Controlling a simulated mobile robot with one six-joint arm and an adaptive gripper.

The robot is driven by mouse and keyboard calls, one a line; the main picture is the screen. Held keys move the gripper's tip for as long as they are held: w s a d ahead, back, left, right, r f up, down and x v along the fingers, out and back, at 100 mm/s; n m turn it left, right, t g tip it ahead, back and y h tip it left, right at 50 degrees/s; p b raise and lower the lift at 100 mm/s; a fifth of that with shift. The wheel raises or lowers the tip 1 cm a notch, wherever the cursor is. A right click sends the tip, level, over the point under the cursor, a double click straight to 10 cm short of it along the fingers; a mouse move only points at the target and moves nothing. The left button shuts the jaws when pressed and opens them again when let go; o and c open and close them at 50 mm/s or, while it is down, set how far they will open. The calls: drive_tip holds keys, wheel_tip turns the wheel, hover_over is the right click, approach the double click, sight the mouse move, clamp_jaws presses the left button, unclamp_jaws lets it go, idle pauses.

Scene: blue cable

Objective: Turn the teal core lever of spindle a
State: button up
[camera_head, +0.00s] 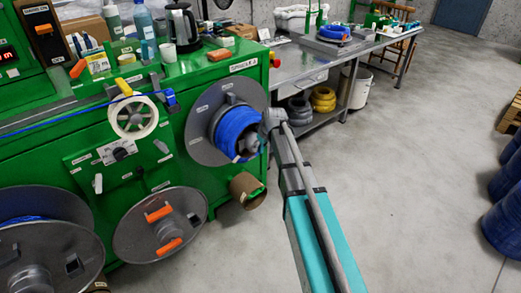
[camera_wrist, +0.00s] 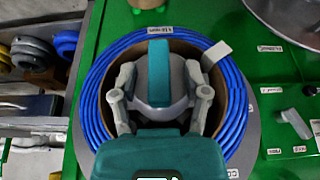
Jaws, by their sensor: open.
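The teal core lever (camera_wrist: 159,75) of spindle A stands upright in the wrist view, on a grey round hub (camera_wrist: 150,98). A coil of blue cable (camera_wrist: 92,105) rings the hub; it also shows in the head view (camera_head: 232,128) against the grey spindle flange (camera_head: 203,148). My gripper (camera_wrist: 163,85) is open, with one finger on each side of the hub and lever. I cannot tell whether the fingers touch them. In the head view my gripper (camera_head: 251,143) reaches into the coil from the right, and the lever cannot be made out there.
A brown tube (camera_head: 245,188) sticks out below the spindle. A steel table (camera_head: 330,55) stands behind. The floor to the right is mostly clear, with blue drums (camera_head: 506,205) at the edge.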

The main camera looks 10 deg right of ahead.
drive_tip(key=shift+f, duration=0.1)
idle(0.3)
clamp_jaws()
drive_tip(key=shift+w+d+f+y, duration=0.1)
drive_tip(key=shift+y, duration=0.3)
drive_tip(key=g+y+b, duration=0.1)
drive_tip(key=m+g+y+b, duration=0.1)
drive_tip(key=y, duration=0.1)
drive_tip(key=shift+w+d+f, duration=0.1)
drive_tip(key=shift+d+f, duration=0.1)
drive_tip(key=m+g+y+b, duration=0.1)
drive_tip(key=y+b, duration=0.3)
drive_tip(key=b, duration=0.1)
drive_tip(key=m+g+y+b, duration=0.1)
drive_tip(key=y+b, duration=0.2)
drive_tip(key=b, duration=0.3)
drive_tip(key=m+g+y+b, duration=0.1)
drive_tip(key=g+y+b, duration=0.1)
drive_tip(key=y+b, duration=0.2)
drive_tip(key=shift+d+f+y+b, duration=0.2)
drive_tip(key=shift+f+y+b, duration=0.15)
drive_tip(key=shift+b, duration=0.35)
drive_tip(key=shift+m, duration=0.3)
